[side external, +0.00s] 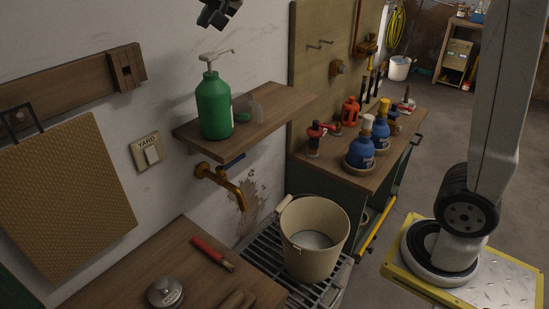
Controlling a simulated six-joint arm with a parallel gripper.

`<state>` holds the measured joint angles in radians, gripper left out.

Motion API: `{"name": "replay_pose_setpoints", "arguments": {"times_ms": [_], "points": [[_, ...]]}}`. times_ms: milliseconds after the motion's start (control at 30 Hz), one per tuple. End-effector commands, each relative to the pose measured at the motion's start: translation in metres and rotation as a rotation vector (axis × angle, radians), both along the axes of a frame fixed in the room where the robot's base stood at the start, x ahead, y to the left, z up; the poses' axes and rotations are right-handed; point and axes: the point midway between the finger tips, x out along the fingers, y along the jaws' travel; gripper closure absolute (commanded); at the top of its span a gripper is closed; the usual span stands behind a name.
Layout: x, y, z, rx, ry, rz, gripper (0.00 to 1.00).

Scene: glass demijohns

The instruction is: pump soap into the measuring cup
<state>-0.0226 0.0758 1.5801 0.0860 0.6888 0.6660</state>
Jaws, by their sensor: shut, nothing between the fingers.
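A green soap bottle (214,105) with a white pump head (213,57) stands upright on a wooden wall shelf (275,109). My gripper (215,22) is at the top edge, partly cut off, shut and empty. In the picture it is above the pump head and apart from it.
An orange tap (222,183) is under the shelf. A beige bucket (314,244) stands on a metal grate (270,252). Blue bottles (360,152) crowd the bench at right. A wooden counter (150,262) holds a red-handled tool (211,252).

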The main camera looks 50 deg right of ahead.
Motion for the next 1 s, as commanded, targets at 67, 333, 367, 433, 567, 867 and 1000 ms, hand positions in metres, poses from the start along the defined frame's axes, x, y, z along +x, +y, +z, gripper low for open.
{"name": "replay_pose_setpoints", "arguments": {"times_ms": [67, 333, 367, 433, 567, 867, 1000], "points": [[0.0, 0.0, -0.009, 0.0, 0.003, 0.0, 1.0], [0.0, 0.0, -0.031, 0.0, 0.002, 0.001, 1.0], [0.0, 0.0, -0.032, -0.001, 0.001, 0.001, 1.0], [0.0, 0.0, -0.035, -0.001, 0.0, 0.001, 1.0], [0.0, 0.0, -0.038, 0.0, 0.001, 0.001, 1.0], [0.0, 0.0, -0.038, 0.0, 0.001, 0.001, 1.0], [0.0, 0.0, -0.038, 0.0, 0.0, 0.0, 1.0]]}}
